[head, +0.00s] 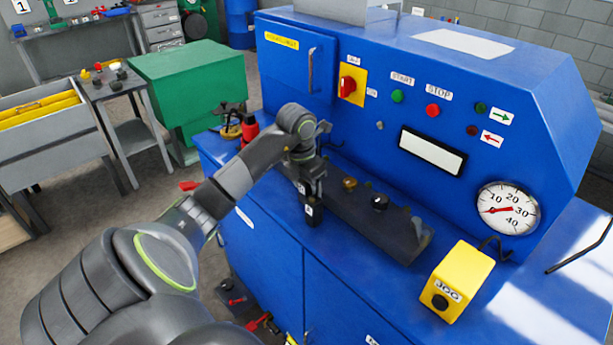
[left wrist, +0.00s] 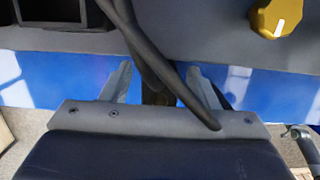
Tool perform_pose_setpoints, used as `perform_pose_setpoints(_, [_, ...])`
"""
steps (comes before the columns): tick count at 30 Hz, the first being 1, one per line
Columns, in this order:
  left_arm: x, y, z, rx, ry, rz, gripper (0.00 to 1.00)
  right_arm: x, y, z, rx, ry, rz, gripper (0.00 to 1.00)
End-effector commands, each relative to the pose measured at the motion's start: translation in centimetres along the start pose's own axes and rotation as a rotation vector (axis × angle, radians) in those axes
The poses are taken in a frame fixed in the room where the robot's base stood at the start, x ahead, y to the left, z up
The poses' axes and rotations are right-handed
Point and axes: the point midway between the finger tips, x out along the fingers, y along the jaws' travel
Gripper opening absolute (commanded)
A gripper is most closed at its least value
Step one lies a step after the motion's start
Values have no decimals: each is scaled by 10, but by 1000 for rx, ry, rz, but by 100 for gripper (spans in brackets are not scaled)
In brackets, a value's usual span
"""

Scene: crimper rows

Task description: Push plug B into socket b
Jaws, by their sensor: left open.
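My left gripper (head: 311,190) points down at the front edge of the grey strip (head: 365,215) on the blue machine. In the left wrist view its two fingers (left wrist: 163,82) are apart, with a dark cable (left wrist: 148,45) running between and across them. A black block with a white label (head: 309,213) shows just below the gripper in the head view; its letter is too small to read, so I cannot tell whether it is plug B. A dark square opening (left wrist: 65,14) shows at the upper left of the left wrist view; whether it is socket b is unclear. My right gripper is out of view.
A brass knob (head: 349,184) and a black knob (head: 379,202) stand on the strip, right of the gripper. The yellow JOG box (head: 458,281) stands farther right. The blue control panel (head: 370,130) rises behind. A red object (head: 250,128) stands to the left.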

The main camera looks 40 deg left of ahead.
Motion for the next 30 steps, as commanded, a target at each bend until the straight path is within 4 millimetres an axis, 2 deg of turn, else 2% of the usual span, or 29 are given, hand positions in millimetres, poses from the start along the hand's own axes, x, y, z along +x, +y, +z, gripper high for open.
perform_pose_setpoints(1, [5,-1,0,-1,2,-3,55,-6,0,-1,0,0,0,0])
perform_pose_setpoints(4, [14,0,0,-1,1,-1,55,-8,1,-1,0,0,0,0])
perform_pose_setpoints(11, [17,0,0,1,0,1,55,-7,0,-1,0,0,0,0])
perform_pose_setpoints(24, [17,0,0,1,-1,1,1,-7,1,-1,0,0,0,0])
perform_pose_setpoints(30, [15,0,0,1,-2,1,1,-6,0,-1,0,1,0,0])
